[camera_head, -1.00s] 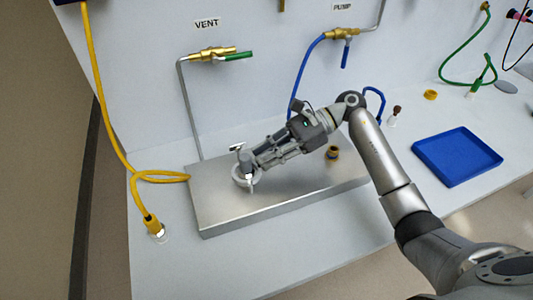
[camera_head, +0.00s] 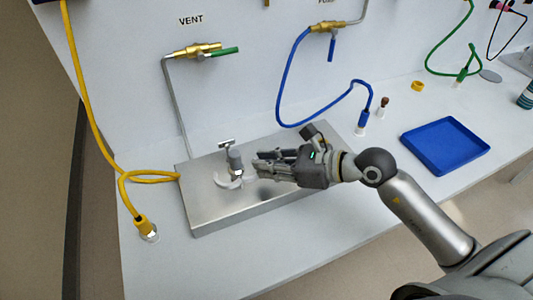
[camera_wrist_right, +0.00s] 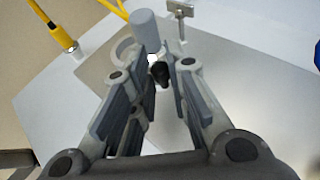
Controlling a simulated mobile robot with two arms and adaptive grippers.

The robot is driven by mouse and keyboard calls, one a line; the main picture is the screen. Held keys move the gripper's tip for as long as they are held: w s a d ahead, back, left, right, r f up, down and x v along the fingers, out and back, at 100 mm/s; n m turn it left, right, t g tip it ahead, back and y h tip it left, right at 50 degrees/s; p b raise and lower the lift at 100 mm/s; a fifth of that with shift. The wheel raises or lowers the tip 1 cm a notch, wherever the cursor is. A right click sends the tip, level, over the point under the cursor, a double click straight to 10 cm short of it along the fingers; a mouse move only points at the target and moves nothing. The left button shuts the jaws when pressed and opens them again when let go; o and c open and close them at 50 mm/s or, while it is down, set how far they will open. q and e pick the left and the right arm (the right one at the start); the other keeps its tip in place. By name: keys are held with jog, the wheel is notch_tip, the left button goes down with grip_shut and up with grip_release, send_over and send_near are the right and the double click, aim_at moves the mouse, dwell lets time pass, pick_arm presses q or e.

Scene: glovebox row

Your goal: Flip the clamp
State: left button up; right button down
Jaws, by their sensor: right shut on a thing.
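The clamp (camera_head: 228,181) stands on the metal plate (camera_head: 240,212), with a pale ring at its foot, an upright grey cylinder (camera_head: 235,160) and a T-shaped metal handle (camera_head: 226,144). In the right wrist view, the grey cylinder (camera_wrist_right: 145,30) and T-handle (camera_wrist_right: 180,8) are just beyond my fingertips. My right gripper (camera_head: 256,165) reaches in from the right, low over the plate. In the wrist view its fingers (camera_wrist_right: 160,70) are shut on a small black-tipped part (camera_wrist_right: 158,73) of the clamp. The exact contact is partly hidden. My left gripper is not in view.
A yellow hose (camera_head: 150,174) lies left of the plate. A blue hose (camera_head: 284,97) loops behind it. A blue tray (camera_head: 445,146) and a yellow ring (camera_head: 417,86) are on the bench to the right. The plate's front strip is clear.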

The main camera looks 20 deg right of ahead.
jog(key=m+t+h+p, duration=0.1)
jog(key=s+m+t+h+p, duration=0.1)
jog(key=shift+s+a+r+m+p, duration=0.2)
jog(key=shift+s+a+m+p, duration=0.1)
jog(key=shift+a+m, duration=0.1)
jog(key=shift+s+a+f+m+t+h+p, duration=0.15)
jog(key=shift+m+t+h+p, duration=0.15)
jog(key=shift+h, duration=0.2)
jog(key=shift+s+d+m+t+h+p, duration=0.1)
jog(key=shift+m+t+h+p, duration=0.15)
jog(key=shift+m+h, duration=0.2)
jog(key=shift+f+h, duration=0.1)
jog(key=shift+h, duration=0.15)
jog(key=c, duration=1.4)
grip_release()
jog(key=shift+s, duration=0.1)
jog(key=shift+c, duration=0.2)
